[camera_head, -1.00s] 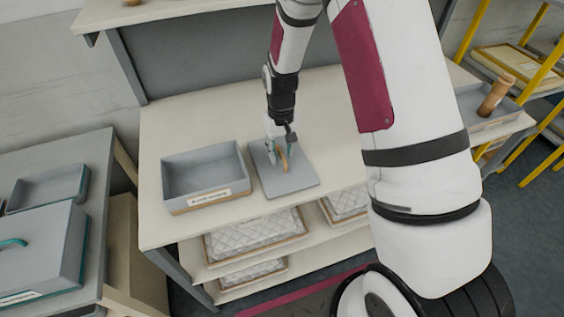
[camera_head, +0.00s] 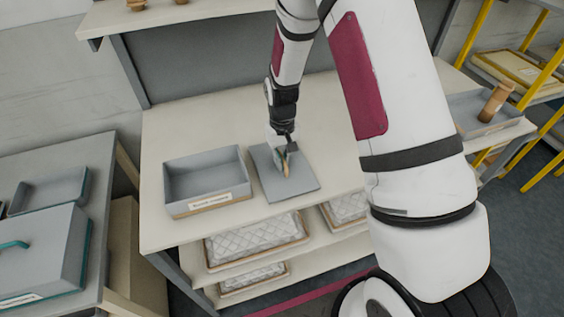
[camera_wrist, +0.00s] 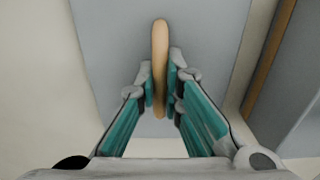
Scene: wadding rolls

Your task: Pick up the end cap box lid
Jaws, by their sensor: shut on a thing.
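The end cap box lid (camera_head: 297,182) is a flat grey panel with a tan handle. It lies on the pale bench top, just right of the open grey box. My gripper (camera_head: 284,163) points down over the middle of the lid. In the wrist view, my gripper (camera_wrist: 159,90) has its teal-padded fingers closed on both sides of the upright tan handle (camera_wrist: 160,42). The lid's grey face (camera_wrist: 205,40) fills the middle of that view. Whether the lid touches the bench all round cannot be told.
The open grey box (camera_head: 207,182) with a label stands left of the lid. Quilted wadding (camera_head: 255,238) lies on shelves below the bench top (camera_head: 330,110). A grey lidded box (camera_head: 40,255) and a tray (camera_head: 48,190) stand on the left table. Bench top behind the lid is clear.

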